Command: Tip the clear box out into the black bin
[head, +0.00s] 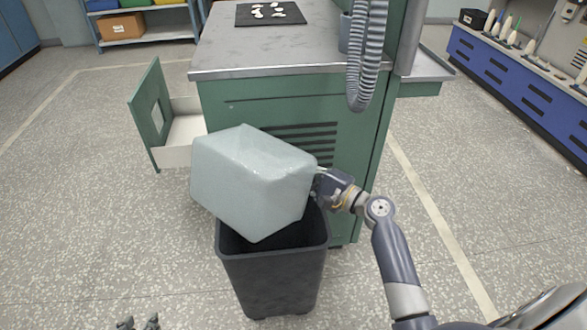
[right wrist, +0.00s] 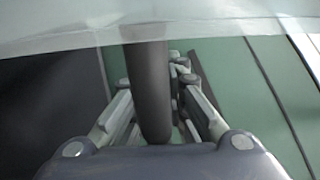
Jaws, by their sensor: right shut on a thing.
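The clear box (head: 250,185), pale and translucent, is tilted in the air above the black bin (head: 272,285). It hides much of the bin's opening, and I cannot see what is in the box. My right gripper (head: 322,180) is at the box's right side, shut on the box. In the right wrist view a dark bar runs between the fingers (right wrist: 160,100), under the pale box wall (right wrist: 70,38). My left gripper (head: 138,322) shows only its fingertips at the bottom edge, apart and empty, left of the bin.
A green cabinet (head: 345,130) with a grey top (head: 290,50) stands right behind the bin. Its drawer (head: 180,155) is pulled out to the left. A black mat (head: 245,17) with pale pieces lies on top.

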